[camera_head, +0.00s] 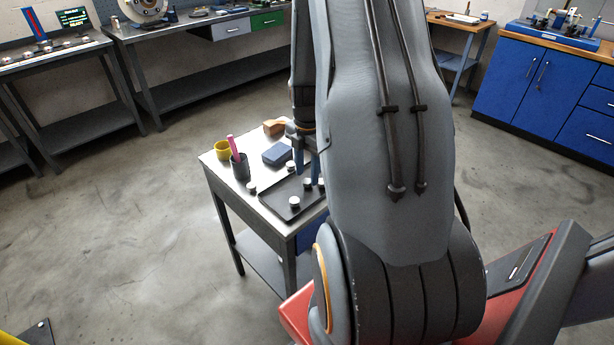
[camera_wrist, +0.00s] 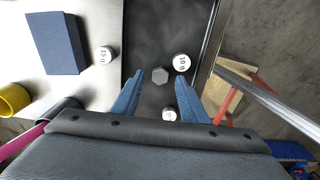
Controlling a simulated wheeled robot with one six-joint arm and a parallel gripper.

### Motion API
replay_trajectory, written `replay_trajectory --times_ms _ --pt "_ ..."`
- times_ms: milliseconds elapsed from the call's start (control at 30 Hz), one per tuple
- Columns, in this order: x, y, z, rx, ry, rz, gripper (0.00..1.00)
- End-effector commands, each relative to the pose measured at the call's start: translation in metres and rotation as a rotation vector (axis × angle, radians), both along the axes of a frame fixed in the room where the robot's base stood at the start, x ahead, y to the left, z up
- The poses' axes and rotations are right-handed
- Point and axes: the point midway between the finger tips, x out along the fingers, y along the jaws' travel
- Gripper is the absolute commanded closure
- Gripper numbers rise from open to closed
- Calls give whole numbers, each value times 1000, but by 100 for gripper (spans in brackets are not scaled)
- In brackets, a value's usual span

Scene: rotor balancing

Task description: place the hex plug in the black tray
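In the head view my gripper (camera_head: 306,170) points down over the tray (camera_head: 275,195) on the small table. I cannot make out the plug there; my arm hides part of the tray.
A white weight marked 10 g (camera_wrist: 181,62) and another white weight (camera_wrist: 169,114) are in the tray. A 15 g weight (camera_wrist: 105,55) and a blue box (camera_wrist: 56,43) are left of it. A yellow cup (camera_head: 222,150) and dark cup (camera_head: 240,171) stand at the table's left.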

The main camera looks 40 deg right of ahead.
Motion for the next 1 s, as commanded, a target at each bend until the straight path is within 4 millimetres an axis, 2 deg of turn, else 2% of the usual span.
replay_trajectory --times_ms 400,600,733,867,1000 --pt "1 -1 73 -3 -4 0 60" --pt "1 -1 95 -1 -1 0 60" --pt "1 3 102 -1 -2 -13 60" --pt "1 25 105 -4 -6 -113 60" --pt "-2 69 108 -6 -21 -341 60"
